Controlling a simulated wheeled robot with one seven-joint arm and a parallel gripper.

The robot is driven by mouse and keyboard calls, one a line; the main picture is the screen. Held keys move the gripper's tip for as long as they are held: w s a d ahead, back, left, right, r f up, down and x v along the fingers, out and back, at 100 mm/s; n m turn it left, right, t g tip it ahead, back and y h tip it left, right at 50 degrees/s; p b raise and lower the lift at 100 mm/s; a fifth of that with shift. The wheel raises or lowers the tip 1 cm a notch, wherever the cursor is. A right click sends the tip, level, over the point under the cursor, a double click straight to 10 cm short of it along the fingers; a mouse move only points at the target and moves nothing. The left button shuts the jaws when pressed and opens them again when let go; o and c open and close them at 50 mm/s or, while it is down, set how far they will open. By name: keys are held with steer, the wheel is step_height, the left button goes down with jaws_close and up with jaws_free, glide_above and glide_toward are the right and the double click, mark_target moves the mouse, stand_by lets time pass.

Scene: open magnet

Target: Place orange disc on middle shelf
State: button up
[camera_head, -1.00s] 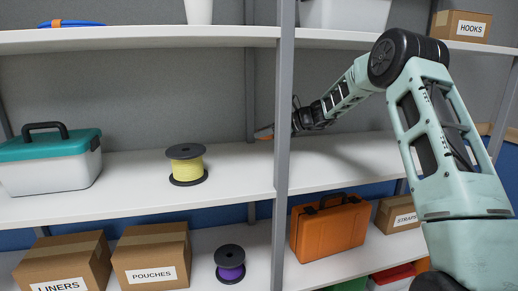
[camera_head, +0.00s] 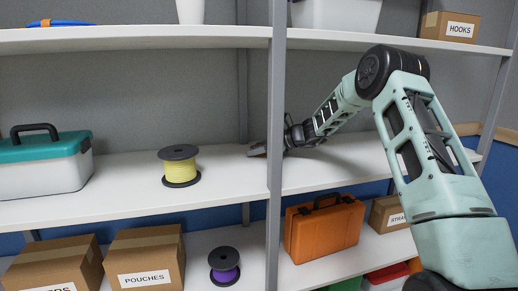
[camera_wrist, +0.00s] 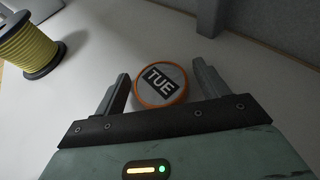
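In the head view my gripper (camera_head: 262,149) is low over the middle shelf (camera_head: 225,178), behind the grey post; the disc is hardly visible there.
A yellow spool (camera_head: 180,167) stands left of my gripper, also in the wrist view (camera_wrist: 30,45). A teal-lidded toolbox (camera_head: 45,162) is farther left. The grey post (camera_head: 276,120) stands in front of my gripper. An orange case (camera_head: 323,228) is on the shelf below.

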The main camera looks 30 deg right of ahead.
steer(key=shift+r, duration=0.2)
steer(key=v, duration=1.2)
steer(key=shift+f, duration=0.1)
